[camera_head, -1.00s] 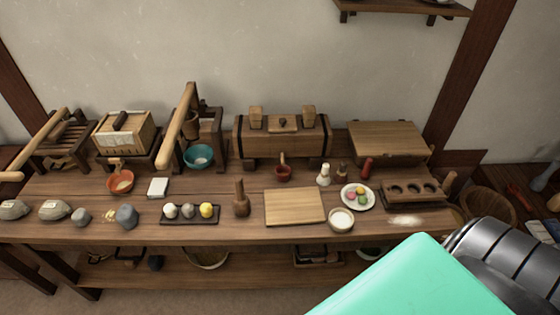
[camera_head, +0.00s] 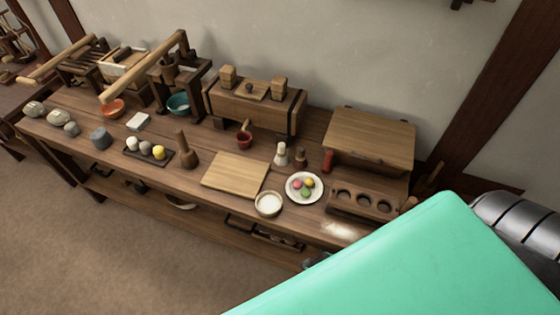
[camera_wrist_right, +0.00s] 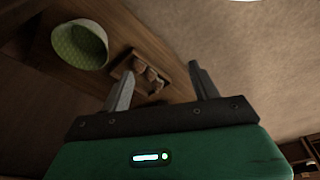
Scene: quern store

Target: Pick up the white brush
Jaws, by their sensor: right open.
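The white brush (camera_head: 282,156) appears to be the small pale upright object near the right of the wooden table (camera_head: 225,205), behind the plate of coloured sweets. It stands beside a small brown piece and a red one. My right gripper (camera_wrist_right: 162,67) is open in the right wrist view, with nothing between its fingers. The brush is not seen in that view. In the head view my green right arm part fills the lower right and the right fingers do not show. My left gripper is not in view.
A cutting board (camera_head: 236,176), a cream bowl (camera_head: 269,205), the plate (camera_head: 293,195) and a holed wooden block (camera_head: 362,203) surround the brush's area. A wooden chest (camera_head: 370,139) stands behind. The right wrist view shows a green bowl (camera_wrist_right: 80,45) and a small tray (camera_wrist_right: 150,72).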

